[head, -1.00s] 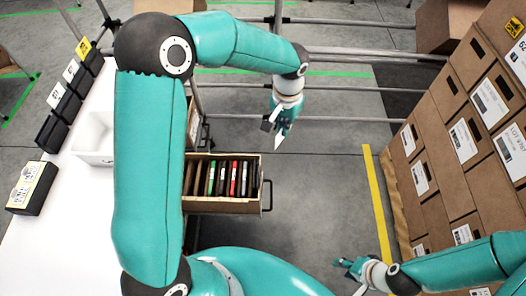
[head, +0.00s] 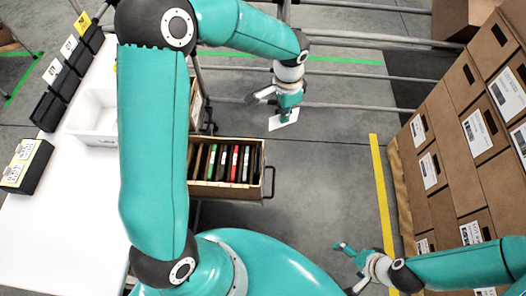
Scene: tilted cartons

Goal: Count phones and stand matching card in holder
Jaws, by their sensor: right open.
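My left gripper (head: 287,106) hangs over the floor past the drawer, shut on a white card (head: 283,121); any print on it is too small to read. Several thin phone-like items (head: 227,163), with black, green, red and white edges, stand in a row in an open brown drawer (head: 225,191). Black holders (head: 48,116) line the far left of the white table, with white and yellow cards at their backs. A black block with pale cards (head: 24,165) sits at the table's left edge. My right gripper (head: 346,251) is open and empty at lower right.
A white bin (head: 95,112) stands on the white table (head: 70,220), partly behind my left arm. Stacked labelled cartons (head: 450,150) fill the right side. Metal rails (head: 350,89) cross the back. The floor between drawer and cartons is clear.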

